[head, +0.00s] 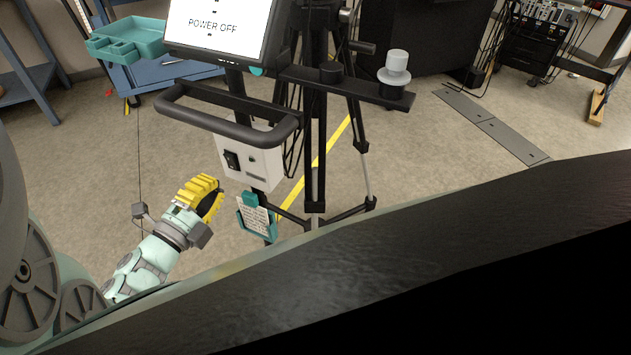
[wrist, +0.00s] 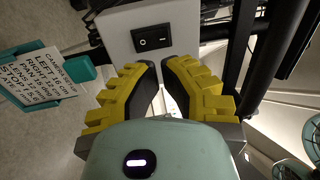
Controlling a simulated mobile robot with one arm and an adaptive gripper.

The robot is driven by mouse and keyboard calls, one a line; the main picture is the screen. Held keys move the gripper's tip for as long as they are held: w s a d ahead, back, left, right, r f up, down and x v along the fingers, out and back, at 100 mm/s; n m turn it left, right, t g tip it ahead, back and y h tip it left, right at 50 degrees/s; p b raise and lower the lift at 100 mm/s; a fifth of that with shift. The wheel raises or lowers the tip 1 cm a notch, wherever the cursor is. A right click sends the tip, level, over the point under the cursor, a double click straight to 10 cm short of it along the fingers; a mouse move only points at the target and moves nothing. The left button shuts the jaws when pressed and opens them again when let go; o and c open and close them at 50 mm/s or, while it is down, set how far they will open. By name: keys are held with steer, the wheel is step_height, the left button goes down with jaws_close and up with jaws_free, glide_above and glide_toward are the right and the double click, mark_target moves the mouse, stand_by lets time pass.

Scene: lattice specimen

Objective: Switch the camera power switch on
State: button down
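The camera power switch (head: 231,160) is a black rocker on the front of a white box (head: 262,153) under the screen. In the wrist view the switch (wrist: 152,39) lies just beyond my fingertips, with light marks on its two halves; which half is pressed in is too small to tell. The screen (head: 222,27) reads "POWER OFF". My gripper (head: 212,190) has yellow ribbed fingers and is in front of and below the box. In the wrist view its fingertips (wrist: 159,66) are nearly together, with nothing held between them. Contact with the box is not visible.
A black handle bar (head: 225,127) juts out above the box. A teal-framed instruction card (head: 256,217) hangs below; it also shows in the wrist view (wrist: 45,78). Black tripod legs (head: 317,140) stand just right. The floor at left is mostly clear.

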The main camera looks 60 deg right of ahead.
mark_target(233, 162)
steer(key=d, duration=0.5)
steer(key=shift+w+d+r, duration=0.2)
steer(key=shift+w+r, duration=0.05)
steer(key=shift+r, duration=0.05)
steer(key=shift+r+p, duration=0.1)
steer(key=shift+p, duration=0.2)
